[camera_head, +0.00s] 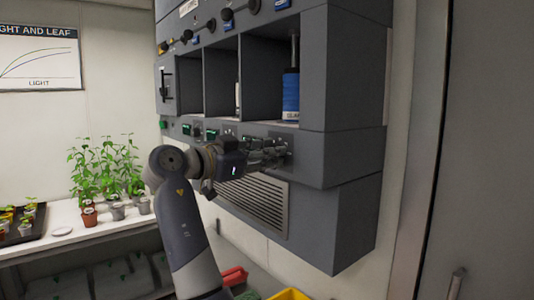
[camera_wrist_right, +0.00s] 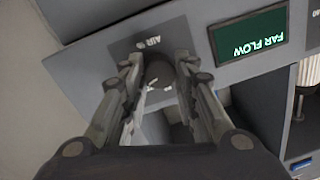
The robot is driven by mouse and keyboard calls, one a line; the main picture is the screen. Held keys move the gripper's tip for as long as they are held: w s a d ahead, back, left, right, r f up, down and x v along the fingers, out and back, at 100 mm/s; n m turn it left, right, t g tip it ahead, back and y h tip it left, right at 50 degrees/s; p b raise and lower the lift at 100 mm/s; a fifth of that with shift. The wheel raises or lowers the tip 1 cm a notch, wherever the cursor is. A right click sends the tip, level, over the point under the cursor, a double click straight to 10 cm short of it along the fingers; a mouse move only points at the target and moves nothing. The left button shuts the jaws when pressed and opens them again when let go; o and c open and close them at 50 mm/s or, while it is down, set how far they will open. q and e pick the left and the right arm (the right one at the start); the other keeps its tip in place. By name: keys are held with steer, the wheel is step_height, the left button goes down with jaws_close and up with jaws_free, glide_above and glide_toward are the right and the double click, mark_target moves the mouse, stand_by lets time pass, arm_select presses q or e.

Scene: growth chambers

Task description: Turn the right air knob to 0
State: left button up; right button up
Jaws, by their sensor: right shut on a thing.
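The dark round air knob (camera_wrist_right: 159,70) is on the grey panel, under an upside-down "AIR" label in the right wrist view. My right gripper (camera_wrist_right: 158,82) has its two fingers on either side of the knob and is shut on it. White marks show at the knob, but I cannot read its setting. In the head view my right gripper (camera_head: 282,150) reaches the right end of the control strip below the open compartments, and its fingers hide the knob there. My left gripper is not in view.
A green display (camera_wrist_right: 250,35) reading "FAR FLOW" is beside the knob. A blue cylinder (camera_head: 291,95) stands in the right compartment above. A vent grille (camera_head: 256,200) is below the strip. Potted plants (camera_head: 105,175) stand on a white bench at left.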

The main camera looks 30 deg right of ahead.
steer(key=shift+w+n+g+p, duration=0.15)
steer(key=shift+n+g+p, duration=0.35)
steer(key=shift+n+p, duration=5.2)
steer(key=shift+w+n+g+p, duration=0.1)
steer(key=shift+n+g+p, duration=1)
steer(key=shift+n, duration=8.6)
steer(key=shift+t+p, duration=0.55)
steer(key=shift+t, duration=0.05)
steer(key=shift+f, duration=0.1)
steer(key=o, duration=1.1)
steer(key=shift+w, duration=0.1)
steer(key=shift+a, duration=0.15)
